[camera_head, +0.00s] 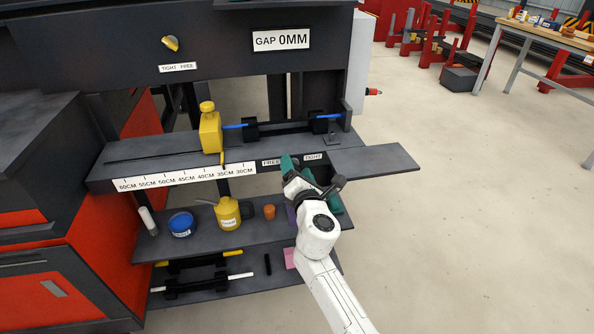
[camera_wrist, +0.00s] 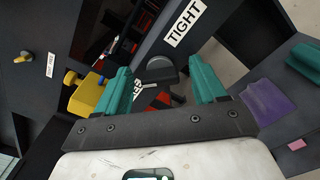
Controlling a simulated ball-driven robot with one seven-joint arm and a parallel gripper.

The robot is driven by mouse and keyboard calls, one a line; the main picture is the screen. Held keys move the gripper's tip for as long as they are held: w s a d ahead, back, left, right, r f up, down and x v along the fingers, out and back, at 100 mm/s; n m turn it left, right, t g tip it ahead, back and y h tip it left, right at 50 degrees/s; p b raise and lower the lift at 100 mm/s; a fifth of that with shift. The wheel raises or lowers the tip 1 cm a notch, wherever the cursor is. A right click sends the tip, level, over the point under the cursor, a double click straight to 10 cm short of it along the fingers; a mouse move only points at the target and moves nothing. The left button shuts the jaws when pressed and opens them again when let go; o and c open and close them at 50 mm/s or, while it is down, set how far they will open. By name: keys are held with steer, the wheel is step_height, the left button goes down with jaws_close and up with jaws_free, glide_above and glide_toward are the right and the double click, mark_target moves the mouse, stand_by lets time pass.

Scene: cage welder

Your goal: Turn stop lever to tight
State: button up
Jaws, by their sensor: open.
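A dark rounded lever end (camera_wrist: 160,67) shows between the fingers in the wrist view, beside the white TIGHT label (camera_wrist: 185,22). I take it for the stop lever. My gripper (camera_wrist: 161,78) is open, with one teal finger on each side of this lever; contact cannot be told. In the head view my gripper (camera_head: 298,168) is at the bench's front edge, between the FREE label (camera_head: 271,162) and the TIGHT label (camera_head: 314,156), and hides the lever there.
A second knob (camera_head: 170,43) sits on the upper panel above a TIGHT FREE label. The shelf below holds a blue tub (camera_head: 182,225), a yellow can (camera_head: 227,213), an orange cup (camera_head: 269,212) and a teal object (camera_wrist: 304,61). Open floor (camera_head: 450,230) lies to the right.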

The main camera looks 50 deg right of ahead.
steer(key=shift+c, duration=0.3)
steer(key=c, duration=1)
steer(key=shift+f+m, duration=0.1)
steer(key=shift+m, duration=0.3)
steer(key=m+b, duration=0.3)
steer(key=m, duration=0.2)
steer(key=m+b, duration=0.4)
steer(key=m, duration=0.2)
steer(key=m+b, duration=0.3)
steer(key=m, duration=0.3)
steer(key=shift+f+b, duration=0.4)
